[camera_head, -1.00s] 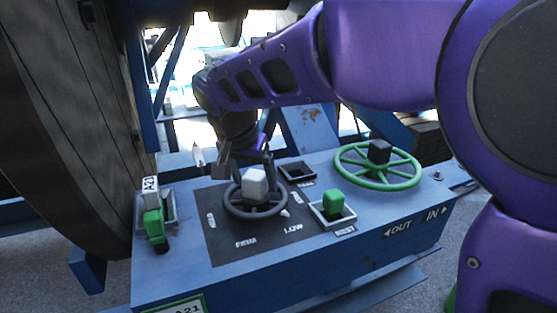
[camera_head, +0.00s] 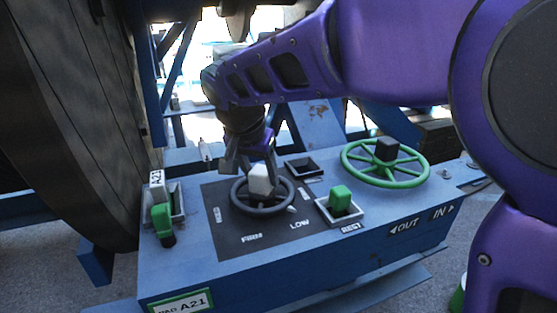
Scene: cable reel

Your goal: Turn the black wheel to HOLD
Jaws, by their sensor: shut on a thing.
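A small white pointer (camera_head: 291,209) shows at the wheel's right front, between LOW and the right-hand label. My gripper (camera_head: 250,168) reaches down from behind and is shut at the wheel's far side. The white block and wheel partly hide its fingertips, so the exact grip is unclear.
A green wheel (camera_head: 418,178) with a black hub block stands right. A green knob (camera_head: 340,197) sits in a tray marked REST, beside an empty dark tray (camera_head: 304,168). A green lever (camera_head: 162,217) stands left. The large reel (camera_head: 60,120) fills the left side.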

